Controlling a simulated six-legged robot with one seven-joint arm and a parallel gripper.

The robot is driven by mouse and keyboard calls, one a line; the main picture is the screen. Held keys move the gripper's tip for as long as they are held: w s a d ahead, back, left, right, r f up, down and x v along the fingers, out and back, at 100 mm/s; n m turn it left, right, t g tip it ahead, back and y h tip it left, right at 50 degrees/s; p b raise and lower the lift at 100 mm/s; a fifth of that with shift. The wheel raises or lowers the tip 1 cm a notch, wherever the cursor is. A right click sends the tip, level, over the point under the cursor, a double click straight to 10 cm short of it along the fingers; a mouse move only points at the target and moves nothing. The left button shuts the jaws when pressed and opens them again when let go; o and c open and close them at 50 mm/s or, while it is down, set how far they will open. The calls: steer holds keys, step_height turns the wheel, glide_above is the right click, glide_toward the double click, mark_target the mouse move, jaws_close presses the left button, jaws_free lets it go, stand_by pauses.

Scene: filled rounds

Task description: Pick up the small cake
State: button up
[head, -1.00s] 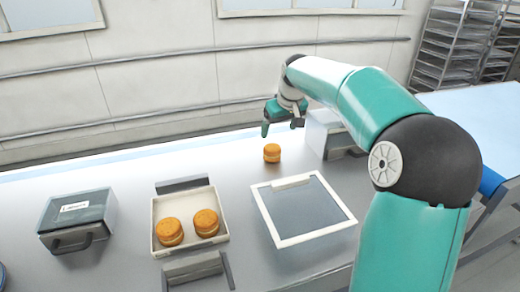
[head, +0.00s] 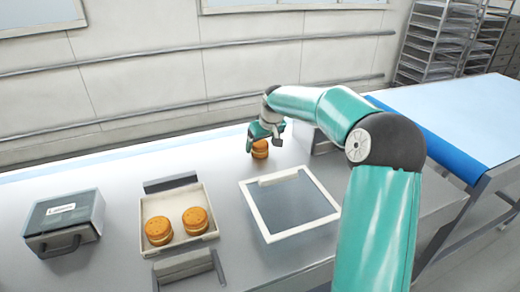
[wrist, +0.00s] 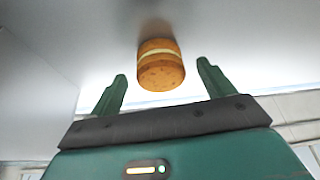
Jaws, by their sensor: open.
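The small cake (head: 260,149) is a round, orange-brown sandwich cake with a pale filling. It stands on the metal table behind the white-framed panel. In the wrist view the cake (wrist: 160,66) is ahead of my gripper (wrist: 162,88), roughly midway between the two green fingers and mostly beyond their tips. My gripper (head: 264,138) is open and empty, right at the cake in the head view, and hides part of it. I cannot tell whether a finger touches it.
A pale tray (head: 148,208) holds two similar cakes (head: 158,231) (head: 195,220). A grey box with a handle (head: 65,225) stands at left. A white-framed panel (head: 256,216) lies in front of the cake. A grey box (head: 322,143) is close right of my gripper.

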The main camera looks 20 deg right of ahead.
steer(key=x, duration=0.2)
steer(key=shift+w+f, duration=0.15)
steer(key=shift+f, duration=0.1)
steer(key=shift+c, duration=0.4)
steer(key=c, duration=0.7)
steer(key=shift+r, duration=0.1)
